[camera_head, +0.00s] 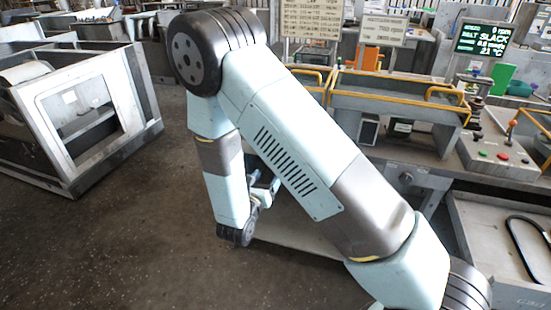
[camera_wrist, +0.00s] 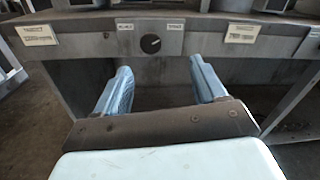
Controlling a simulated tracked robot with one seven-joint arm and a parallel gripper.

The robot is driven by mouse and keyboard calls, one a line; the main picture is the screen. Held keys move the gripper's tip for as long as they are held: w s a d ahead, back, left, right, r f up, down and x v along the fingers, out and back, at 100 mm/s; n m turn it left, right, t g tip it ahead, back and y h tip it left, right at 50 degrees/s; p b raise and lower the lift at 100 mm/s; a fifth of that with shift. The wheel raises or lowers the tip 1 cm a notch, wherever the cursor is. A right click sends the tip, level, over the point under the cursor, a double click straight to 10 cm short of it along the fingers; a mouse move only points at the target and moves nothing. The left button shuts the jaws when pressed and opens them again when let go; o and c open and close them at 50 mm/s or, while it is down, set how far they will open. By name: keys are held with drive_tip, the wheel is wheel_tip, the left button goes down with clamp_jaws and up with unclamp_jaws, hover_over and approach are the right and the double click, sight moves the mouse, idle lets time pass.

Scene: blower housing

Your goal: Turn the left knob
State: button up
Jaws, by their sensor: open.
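A round black knob (camera_wrist: 151,43) with a light pointer mark sits on a small grey panel between two small labels, in the wrist view. It is the only knob there. My gripper (camera_wrist: 160,67) is open and empty, its two blue fingers below and in front of the panel, apart from the knob. In the head view part of my gripper (camera_head: 264,186) shows behind my arm. A dark round knob (camera_head: 406,177) is on the bench front right of my arm; I cannot tell if it is the same knob. My arm hides the bench front to its left.
The bench carries yellow-railed housings (camera_head: 400,98) and a control box (camera_head: 497,155) with buttons and a lever. A tray (camera_head: 500,245) with a black belt is at right. A grey framed machine (camera_head: 85,115) stands left; floor between is clear.

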drive_tip(key=w+d+f+n, duration=0.1)
drive_tip(key=w+d, duration=0.2)
drive_tip(key=w, duration=0.9)
drive_tip(key=shift+w+f+y, duration=0.15)
drive_tip(key=shift+w+y, duration=0.25)
drive_tip(key=shift+c, duration=0.5)
drive_tip(key=c, duration=1)
drive_tip(key=shift+o, duration=0.2)
drive_tip(key=shift+s+d+m, duration=0.1)
drive_tip(key=shift+d+m, duration=0.05)
drive_tip(key=shift+m, duration=3.45)
